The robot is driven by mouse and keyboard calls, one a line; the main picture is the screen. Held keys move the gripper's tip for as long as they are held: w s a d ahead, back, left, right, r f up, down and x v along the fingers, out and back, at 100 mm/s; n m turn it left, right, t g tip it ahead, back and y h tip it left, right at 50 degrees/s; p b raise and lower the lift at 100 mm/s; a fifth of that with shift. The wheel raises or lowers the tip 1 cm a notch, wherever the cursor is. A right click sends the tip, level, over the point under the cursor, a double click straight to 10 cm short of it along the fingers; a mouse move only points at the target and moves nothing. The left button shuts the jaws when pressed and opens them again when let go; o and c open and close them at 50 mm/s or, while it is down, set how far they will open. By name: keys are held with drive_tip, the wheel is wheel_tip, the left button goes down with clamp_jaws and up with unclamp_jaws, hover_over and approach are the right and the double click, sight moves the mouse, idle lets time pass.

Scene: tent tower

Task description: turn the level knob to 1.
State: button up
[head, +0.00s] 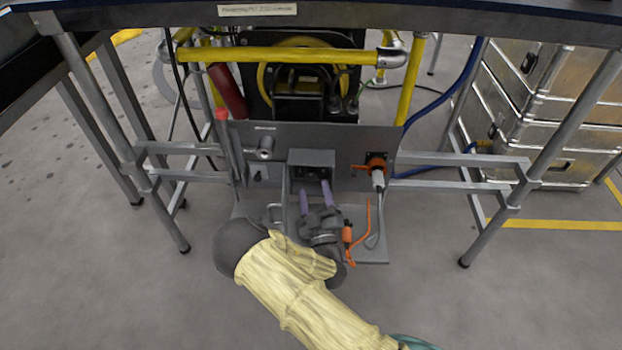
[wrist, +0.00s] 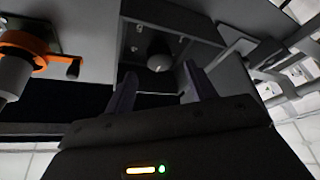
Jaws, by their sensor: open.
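The level knob (wrist: 159,58) is a dark round knob with a small pale mark, set inside a grey hooded box (wrist: 178,20) in the wrist view. In the head view the box (head: 311,157) stands out from the middle of the grey panel, and its inside is too dark to read the knob. My gripper (head: 314,188) is open, with its two purplish fingers pointing at the box front. In the wrist view my gripper (wrist: 157,78) has a finger on either side of the knob's line, apparently short of it. The scale and the setting cannot be read.
An orange fitting with a grey plug (head: 377,172) is right of the box on the panel (head: 345,140). A grey cylinder (head: 265,148) and a red-tipped lever (head: 221,116) are to the left. Table legs and rails flank the panel. Metal cases (head: 555,120) stand at right.

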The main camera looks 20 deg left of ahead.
sight(311, 178)
drive_tip(key=b+x, duration=0.1)
drive_tip(key=x, duration=0.5)
drive_tip(key=shift+b, duration=0.3)
drive_tip(key=c, duration=1)
drive_tip(key=shift+o, duration=0.2)
